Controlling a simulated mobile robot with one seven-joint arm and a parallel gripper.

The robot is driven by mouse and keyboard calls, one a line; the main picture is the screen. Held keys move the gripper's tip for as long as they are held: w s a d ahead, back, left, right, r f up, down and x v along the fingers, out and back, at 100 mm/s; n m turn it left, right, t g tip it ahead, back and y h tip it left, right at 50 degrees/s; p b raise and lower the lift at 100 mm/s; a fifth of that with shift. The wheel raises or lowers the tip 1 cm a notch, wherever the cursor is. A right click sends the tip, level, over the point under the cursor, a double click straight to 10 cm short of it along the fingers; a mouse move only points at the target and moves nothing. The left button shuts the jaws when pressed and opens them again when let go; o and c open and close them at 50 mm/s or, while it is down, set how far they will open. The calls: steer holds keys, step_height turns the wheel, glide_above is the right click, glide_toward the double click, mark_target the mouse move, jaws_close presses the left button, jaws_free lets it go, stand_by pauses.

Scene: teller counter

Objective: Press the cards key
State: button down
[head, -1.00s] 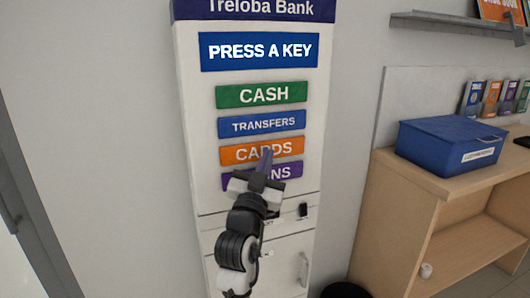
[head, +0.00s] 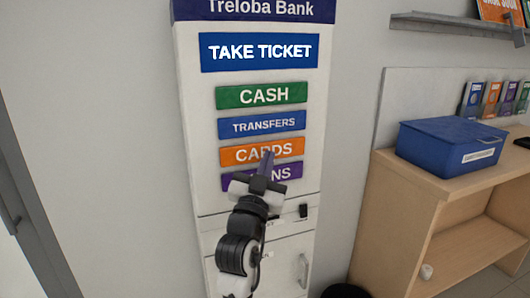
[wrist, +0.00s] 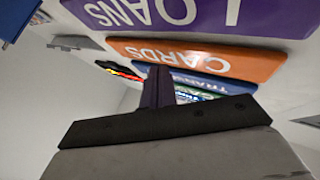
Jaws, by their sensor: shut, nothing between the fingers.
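The orange cards key (head: 236,157) is the third key down on the white ticket machine (head: 200,130). It also shows upside down in the wrist view (wrist: 215,60). My gripper (head: 267,157) is shut and empty, its purple-grey fingers pointing at the cards key and covering part of its label. In the wrist view the fingertips (wrist: 158,70) overlap the edge of the orange key; whether they touch it, I cannot tell. The machine's blue display (head: 260,52) reads "TAKE TICKET".
The green cash key (head: 262,96) and blue transfers key (head: 262,125) sit above the cards key. The purple loans key (head: 232,177) is just below, partly hidden by my gripper. A wooden counter (head: 400,170) with a blue box (head: 450,145) stands at the right.

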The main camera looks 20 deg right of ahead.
steer(key=shift+s, duration=0.25)
steer(key=s, duration=0.5)
steer(key=shift+d, duration=0.1)
stand_by(0.3)
stand_by(0.5)
